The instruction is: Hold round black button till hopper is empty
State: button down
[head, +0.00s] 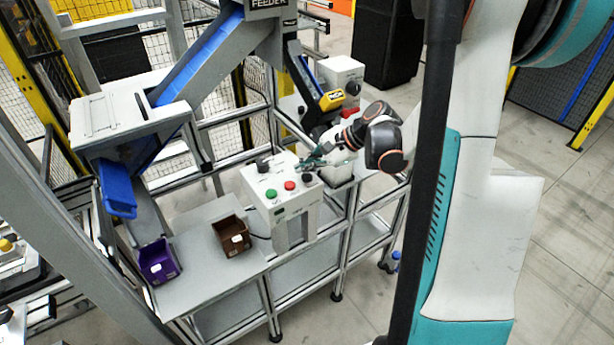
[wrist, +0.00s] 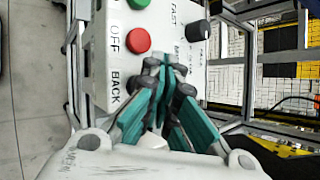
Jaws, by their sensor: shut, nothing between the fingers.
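The light-grey control box (head: 292,212) stands on the bench with a green button, a red button (head: 290,185) and a round black button (head: 308,178) in a row. In the wrist view, the red button (wrist: 138,40) is clear, while the black button by the BACK label is mostly hidden behind my fingers. My gripper (head: 310,163) is shut and empty, its teal fingers (wrist: 166,68) just over the panel by the black button. I cannot tell whether they touch it. A grey machine marked FEEDER (head: 268,4) stands at the back; hopper contents are not visible.
A black knob (wrist: 198,30) sits beside the buttons. A blue conveyor (head: 200,58) leads down to a grey housing (head: 95,118) with a blue chute (head: 117,190). A purple bin (head: 158,262) and brown bin (head: 232,236) stand on the bench. Open floor lies at right.

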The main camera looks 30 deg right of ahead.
jog(key=shift+f, duration=0.15)
dwell(0.3)
jog(key=shift+f+b, duration=0.3)
jog(key=shift+b, duration=0.15)
jog(key=shift+f+b, duration=0.4)
jog(key=shift+f, duration=0.05)
dwell(0.5)
jog(key=shift+r, duration=0.15)
dwell(5.4)
jog(key=shift+r+p, duration=0.6)
jog(key=shift+r, duration=0.2)
